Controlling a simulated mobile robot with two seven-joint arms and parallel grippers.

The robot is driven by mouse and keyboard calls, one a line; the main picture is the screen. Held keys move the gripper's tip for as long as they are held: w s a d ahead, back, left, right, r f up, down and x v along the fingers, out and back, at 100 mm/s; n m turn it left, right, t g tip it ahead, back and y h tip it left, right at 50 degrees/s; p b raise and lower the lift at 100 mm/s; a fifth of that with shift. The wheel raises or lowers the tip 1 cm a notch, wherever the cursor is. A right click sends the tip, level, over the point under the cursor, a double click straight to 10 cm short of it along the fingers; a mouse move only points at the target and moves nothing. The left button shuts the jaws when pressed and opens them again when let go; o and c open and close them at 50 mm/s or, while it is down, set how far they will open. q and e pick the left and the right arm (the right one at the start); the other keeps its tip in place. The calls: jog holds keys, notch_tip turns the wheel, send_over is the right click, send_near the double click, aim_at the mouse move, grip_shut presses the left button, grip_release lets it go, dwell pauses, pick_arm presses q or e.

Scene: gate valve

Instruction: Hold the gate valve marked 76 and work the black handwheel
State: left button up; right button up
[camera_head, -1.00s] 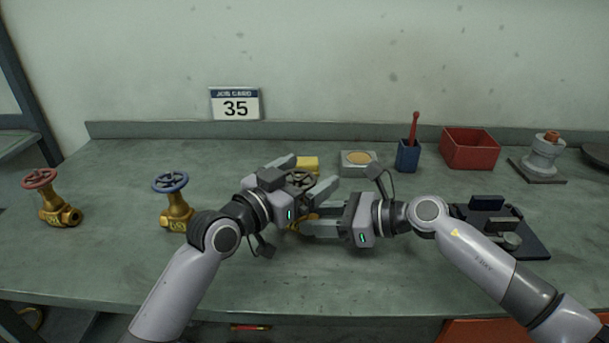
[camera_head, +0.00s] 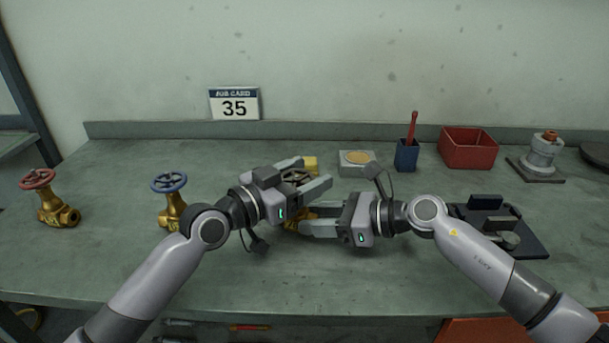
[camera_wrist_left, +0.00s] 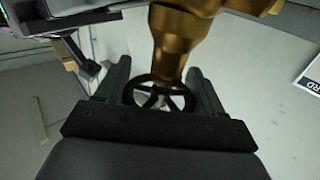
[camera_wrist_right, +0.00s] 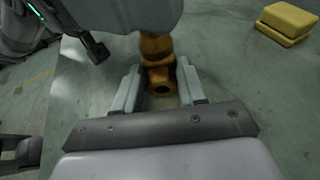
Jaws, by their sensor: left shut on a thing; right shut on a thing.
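A brass gate valve (camera_head: 297,222) with a black handwheel (camera_head: 296,176) stands upright between my grippers, largely hidden by them. No number on it can be read. My left gripper (camera_head: 308,176) is shut on the black handwheel from above left; the left wrist view shows the spoked wheel (camera_wrist_left: 160,92) between its fingers. My right gripper (camera_head: 308,221) is shut on the valve's lower brass body from the right; the right wrist view shows the body's round port (camera_wrist_right: 162,88) between the fingers. The job card (camera_head: 235,103) at the back reads 35, not 76.
A blue-wheeled valve (camera_head: 172,200) and a red-wheeled valve (camera_head: 55,205) stand to the left. Behind are a yellow block (camera_head: 311,163), a grey dish block (camera_head: 357,162), a blue holder (camera_head: 407,156) and a red bin (camera_head: 469,149). A dark fixture (camera_head: 500,225) lies right. The front bench is clear.

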pick_arm(q)
jog(key=o, duration=1)
jog(key=shift+o, duration=0.2)
jog(key=v, duration=1.2)
pick_arm(e)
jog(key=o, duration=0.9)
